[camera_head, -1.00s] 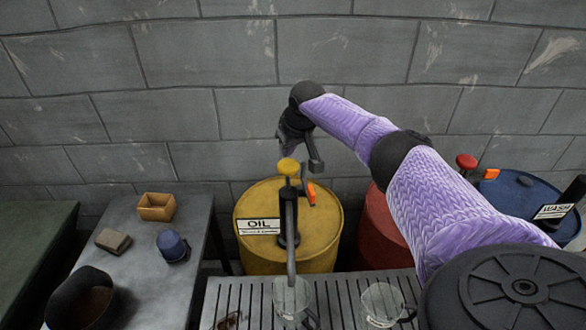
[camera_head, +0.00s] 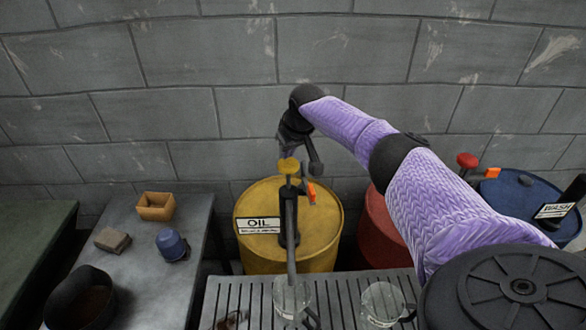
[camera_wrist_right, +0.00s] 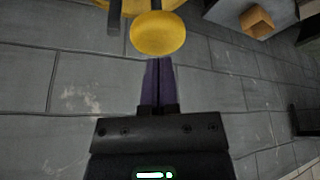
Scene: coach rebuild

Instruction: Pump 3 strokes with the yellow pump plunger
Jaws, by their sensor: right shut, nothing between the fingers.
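The yellow pump plunger knob (camera_head: 288,166) stands on top of the black pump (camera_head: 289,218) on the yellow oil drum (camera_head: 317,243). A short piece of stem shows below the knob. My right gripper (camera_head: 289,157) is shut and empty, close above the knob. In the right wrist view the closed purple fingertips (camera_wrist_right: 158,60) end right at the edge of the yellow knob (camera_wrist_right: 158,33); I cannot tell whether they touch it. A grey spout (camera_head: 291,262) runs down to a clear glass jug (camera_head: 292,297). My left gripper is not in view.
The slatted grate (camera_head: 341,305) holds a second glass jug (camera_head: 382,303). An orange piece (camera_head: 311,193) is beside the pump. A red drum (camera_head: 377,235) and blue drum (camera_head: 520,196) stand right. A side table (camera_head: 150,275) holds small boxes and a blue cup (camera_head: 172,245).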

